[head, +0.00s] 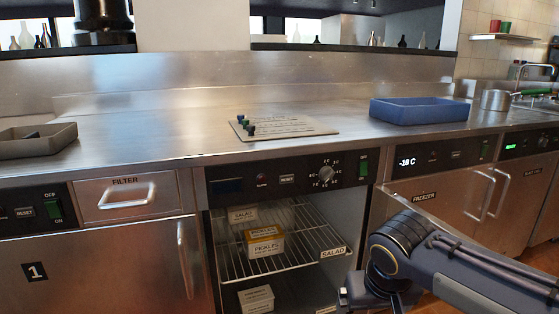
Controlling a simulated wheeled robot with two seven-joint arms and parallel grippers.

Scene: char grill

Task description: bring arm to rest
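My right arm (485,270) comes in from the right at the lower right, in front of the freezer door. It bends down at a dark joint, and its lower end runs to the bottom edge of the head view. Part of what looks like my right gripper (345,297) shows there, beside the open fridge compartment. Its fingers are not clear, so I cannot tell whether it is open or holds anything. My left arm and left gripper are not in view.
The open compartment (226,271) has a wire shelf with salad and pickles boxes (265,246). The steel counter (200,130) above holds a grey tray (40,148), a flat board (284,126) with small coloured pieces, a blue tray (418,111) and a pot (495,100). Much counter between them is clear.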

